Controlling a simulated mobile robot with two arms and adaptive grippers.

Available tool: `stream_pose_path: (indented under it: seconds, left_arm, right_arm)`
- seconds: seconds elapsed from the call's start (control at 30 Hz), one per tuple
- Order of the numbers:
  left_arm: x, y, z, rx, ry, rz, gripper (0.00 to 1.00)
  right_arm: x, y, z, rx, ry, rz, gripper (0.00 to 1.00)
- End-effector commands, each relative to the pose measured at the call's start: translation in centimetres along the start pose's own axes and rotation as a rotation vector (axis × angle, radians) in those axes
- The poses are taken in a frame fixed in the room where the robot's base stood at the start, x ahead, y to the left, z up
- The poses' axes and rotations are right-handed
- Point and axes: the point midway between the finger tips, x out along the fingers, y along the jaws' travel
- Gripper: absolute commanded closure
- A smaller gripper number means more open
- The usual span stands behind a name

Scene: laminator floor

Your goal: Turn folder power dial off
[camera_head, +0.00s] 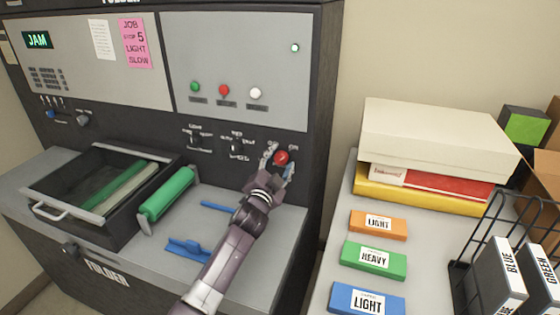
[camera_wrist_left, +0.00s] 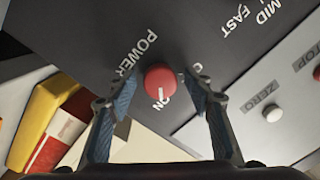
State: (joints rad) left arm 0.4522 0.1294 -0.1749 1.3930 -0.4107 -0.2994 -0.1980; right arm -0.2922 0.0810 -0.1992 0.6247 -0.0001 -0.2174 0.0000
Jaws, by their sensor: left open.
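The red power dial (camera_head: 282,157) sits at the lower right of the folder's dark front panel. In the left wrist view the dial (camera_wrist_left: 160,80) is round, with a white mark pointing toward the ON label; the word POWER (camera_wrist_left: 138,52) is beside it. My left gripper (camera_head: 279,163) is at the dial with its fingers spread on either side. In the left wrist view the gripper (camera_wrist_left: 160,92) is open, the dial lies between the blue-padded fingertips, and a gap shows on both sides. My right gripper is in neither view.
Left of the dial are small switches (camera_head: 236,150); green, red and white buttons (camera_head: 224,90) are above. A green roller (camera_head: 168,193), blue parts (camera_head: 188,248) and an open tray (camera_head: 50,213) lie below. A table with boxes (camera_head: 435,135) stands right.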

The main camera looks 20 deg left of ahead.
Motion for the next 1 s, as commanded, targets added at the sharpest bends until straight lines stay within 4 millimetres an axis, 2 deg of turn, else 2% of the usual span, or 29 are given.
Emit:
stream_pose_path:
  seconds: [0.07, 0.4, 0.73, 1.0]
  left_arm:
    - [0.0, 0.0, 0.0, 0.0, 0.0, 0.0, 0.57]
    - [0.0, 0.0, 0.0, 0.0, 0.0, 0.0, 0.95]
    - [0.0, 0.0, 0.0, -0.049, -0.002, 0.002, 0.95]
    - [0.0, 0.0, 0.0, -0.221, -0.009, 0.008, 0.95]
  right_arm:
    - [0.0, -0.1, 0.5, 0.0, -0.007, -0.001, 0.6]
    - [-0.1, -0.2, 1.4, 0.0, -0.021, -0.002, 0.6]
    - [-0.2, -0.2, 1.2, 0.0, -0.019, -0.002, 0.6]
    - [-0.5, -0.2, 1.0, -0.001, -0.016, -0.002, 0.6]
